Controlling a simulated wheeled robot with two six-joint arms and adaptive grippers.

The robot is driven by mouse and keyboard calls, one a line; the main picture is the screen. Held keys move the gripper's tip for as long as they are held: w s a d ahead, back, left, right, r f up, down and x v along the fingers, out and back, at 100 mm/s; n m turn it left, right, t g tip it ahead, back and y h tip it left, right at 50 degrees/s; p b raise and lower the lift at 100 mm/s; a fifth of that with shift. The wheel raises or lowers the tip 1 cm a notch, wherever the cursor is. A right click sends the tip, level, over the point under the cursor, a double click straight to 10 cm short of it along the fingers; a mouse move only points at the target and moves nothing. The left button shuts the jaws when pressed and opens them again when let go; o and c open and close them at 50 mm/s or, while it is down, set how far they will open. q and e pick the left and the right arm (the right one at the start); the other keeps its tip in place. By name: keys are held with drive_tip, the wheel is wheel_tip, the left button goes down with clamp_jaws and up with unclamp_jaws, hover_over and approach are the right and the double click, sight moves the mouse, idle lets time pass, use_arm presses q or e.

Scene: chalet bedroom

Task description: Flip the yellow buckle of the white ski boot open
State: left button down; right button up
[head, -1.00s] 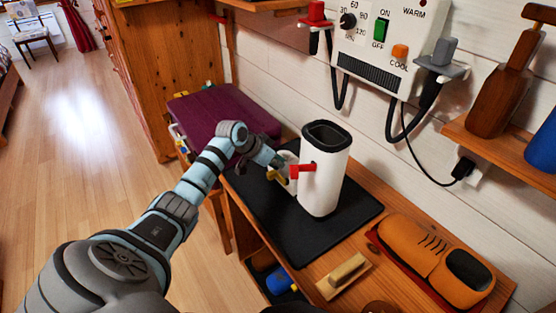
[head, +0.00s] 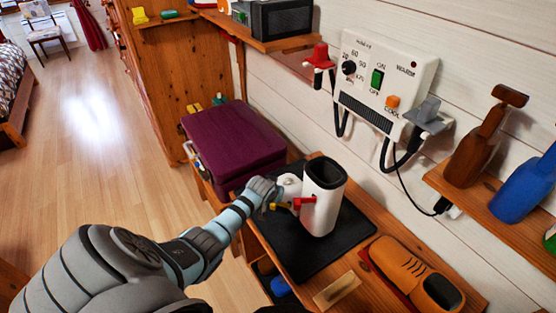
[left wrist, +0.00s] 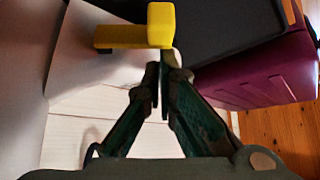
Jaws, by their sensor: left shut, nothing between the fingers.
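The white ski boot (head: 322,212) stands upright on a black mat (head: 310,262), its dark opening facing up. A red buckle (head: 304,201) is on its front side. The yellow buckle (head: 281,206) sticks out lower left of the red one. My left gripper (head: 275,194) is beside the boot at the yellow buckle, partly covering that area. In the left wrist view the gripper (left wrist: 161,76) is shut and empty, its fingertips just below the yellow buckle (left wrist: 135,37). I cannot tell whether they touch it. My right gripper is in neither view.
A purple case (head: 235,142) lies left of the mat. A white heater box (head: 385,75) with hanging cables is on the wall behind. Shelves hold a brown bottle (head: 472,150) and blue bottle (head: 518,190).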

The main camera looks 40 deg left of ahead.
use_arm(q)
drive_tip(key=shift+s+d+r+n+y+p, duration=0.15)
drive_tip(key=shift+s+n+y+p, duration=0.35)
drive_tip(key=shift+p, duration=0.45)
drive_tip(key=shift+f, duration=0.2)
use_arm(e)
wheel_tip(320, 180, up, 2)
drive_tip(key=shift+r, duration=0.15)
use_arm(q)
drive_tip(key=shift+s, duration=0.15)
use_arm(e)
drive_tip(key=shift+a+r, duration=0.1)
use_arm(q)
drive_tip(key=shift+s+a+p, duration=0.3)
drive_tip(key=shift+s+a, duration=0.15)
drive_tip(key=shift+s, duration=0.15)
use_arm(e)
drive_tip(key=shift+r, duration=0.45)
